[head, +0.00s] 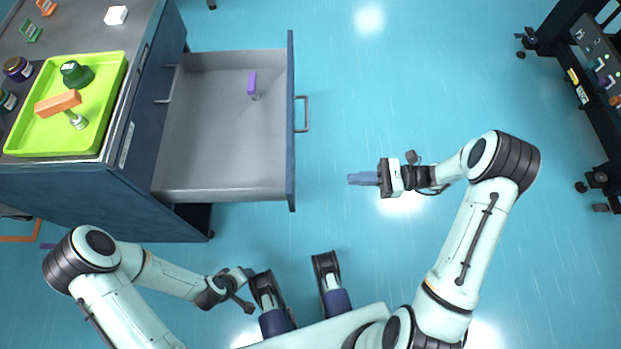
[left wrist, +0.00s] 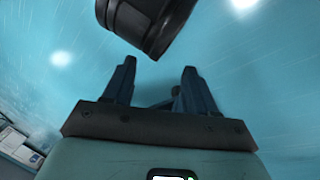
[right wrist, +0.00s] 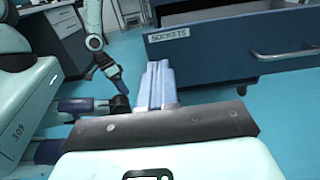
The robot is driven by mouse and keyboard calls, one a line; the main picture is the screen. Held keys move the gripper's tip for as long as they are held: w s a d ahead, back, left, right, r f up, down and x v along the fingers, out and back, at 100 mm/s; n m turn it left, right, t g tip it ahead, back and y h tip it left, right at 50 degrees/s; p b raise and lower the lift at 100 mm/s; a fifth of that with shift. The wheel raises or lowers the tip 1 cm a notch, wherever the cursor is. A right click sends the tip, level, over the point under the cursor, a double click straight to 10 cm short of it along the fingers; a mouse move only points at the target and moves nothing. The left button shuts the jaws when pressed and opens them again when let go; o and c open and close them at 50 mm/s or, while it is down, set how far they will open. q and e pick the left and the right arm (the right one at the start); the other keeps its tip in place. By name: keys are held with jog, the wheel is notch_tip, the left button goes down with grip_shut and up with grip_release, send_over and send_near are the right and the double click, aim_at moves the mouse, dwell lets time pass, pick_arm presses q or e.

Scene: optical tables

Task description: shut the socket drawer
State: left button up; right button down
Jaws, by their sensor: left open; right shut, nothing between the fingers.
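The socket drawer (head: 225,130) is pulled far out of the dark blue cabinet (head: 75,200) in the head view. Its front panel has a metal handle (head: 302,114) on the outer face. In the right wrist view the drawer front (right wrist: 210,50) carries a "SOCKETS" label. A purple-topped piece (head: 252,84) is inside the drawer. My right gripper (head: 352,179) is shut and empty, apart from the drawer front, on its outer side and lower in the picture than the handle. My left gripper (left wrist: 160,85) is open and empty, low in the head view near my base.
A lime tray (head: 105,125) on the cabinet top holds a green knobbed item (head: 77,75) and an orange-topped piece (head: 58,103). Jars and small blocks stand nearby. Another dark cart (head: 585,90) is at the far right. The blue floor beside the drawer front is clear.

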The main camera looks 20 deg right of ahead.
pick_arm(q)
jog(key=w+f, duration=0.1)
jog(key=w+a+b, duration=0.1)
jog(key=shift+w+a+f+t+b, duration=0.1)
jog(key=shift+w+f+t+b, duration=0.2)
jog(key=shift+f+t, duration=0.1)
pick_arm(e)
jog(key=x, duration=1.3)
jog(key=shift+a, duration=0.35)
